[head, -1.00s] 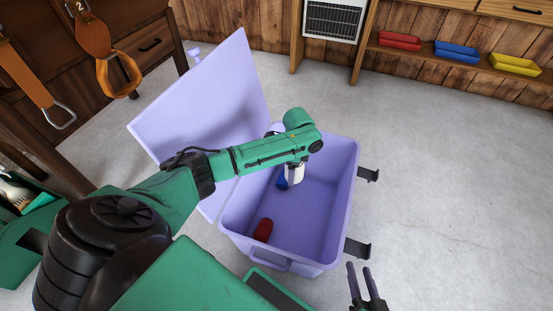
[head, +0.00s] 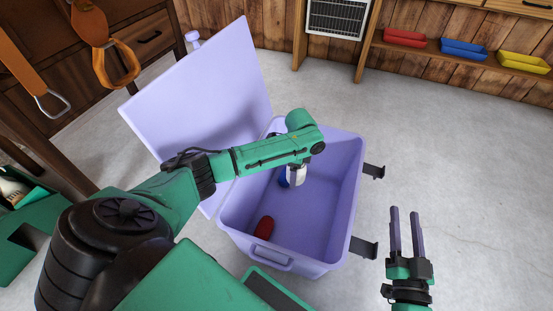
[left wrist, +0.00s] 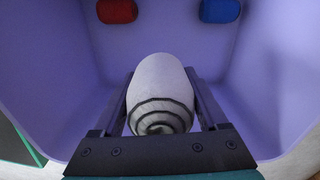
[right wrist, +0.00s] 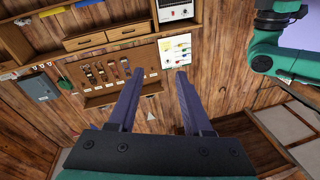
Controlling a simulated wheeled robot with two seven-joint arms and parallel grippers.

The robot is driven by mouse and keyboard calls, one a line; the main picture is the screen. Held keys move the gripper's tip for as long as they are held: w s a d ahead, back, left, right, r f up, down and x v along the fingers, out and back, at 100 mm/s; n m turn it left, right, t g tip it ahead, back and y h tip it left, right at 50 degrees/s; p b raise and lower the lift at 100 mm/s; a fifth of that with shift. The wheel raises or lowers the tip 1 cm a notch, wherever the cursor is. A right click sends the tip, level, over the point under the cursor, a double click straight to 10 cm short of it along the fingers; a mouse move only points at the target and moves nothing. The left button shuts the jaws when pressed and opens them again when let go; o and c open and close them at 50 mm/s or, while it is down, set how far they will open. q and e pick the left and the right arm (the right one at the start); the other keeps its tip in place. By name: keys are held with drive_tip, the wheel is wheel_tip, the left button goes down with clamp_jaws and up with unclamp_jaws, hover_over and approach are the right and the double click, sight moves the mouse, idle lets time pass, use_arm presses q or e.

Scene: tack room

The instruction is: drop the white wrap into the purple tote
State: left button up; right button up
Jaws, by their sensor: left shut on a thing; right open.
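The purple tote (head: 335,215) stands on the floor with its lid (head: 195,95) open to the left. My left arm reaches over it, and the left gripper (head: 297,176) points down inside the opening. In the left wrist view the white wrap (left wrist: 162,92), a rolled cylinder with a spiral end, sits between the fingers of the left gripper (left wrist: 162,100), which is shut on it. The tote's walls (left wrist: 60,70) surround it in that view. My right gripper (head: 395,232) is open and empty, right of the tote; it also shows in the right wrist view (right wrist: 157,105).
A red wrap (head: 264,228) and a blue wrap (head: 284,178) lie in the tote. Red (head: 405,39), blue (head: 464,50) and yellow (head: 523,62) trays sit on a shelf at the back right.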

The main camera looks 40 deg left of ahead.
use_arm(q)
drive_tip(key=shift+f+b, duration=0.35)
drive_tip(key=shift+f, duration=0.05)
drive_tip(key=o, duration=1.3)
use_arm(e)
drive_tip(key=r, duration=0.1)
drive_tip(key=w+r+t, duration=0.1)
drive_tip(key=r, duration=0.1)
drive_tip(key=r+t, duration=0.1)
drive_tip(key=r, duration=0.1)
drive_tip(key=shift+w+d, duration=0.25)
drive_tip(key=shift+w, duration=0.1)
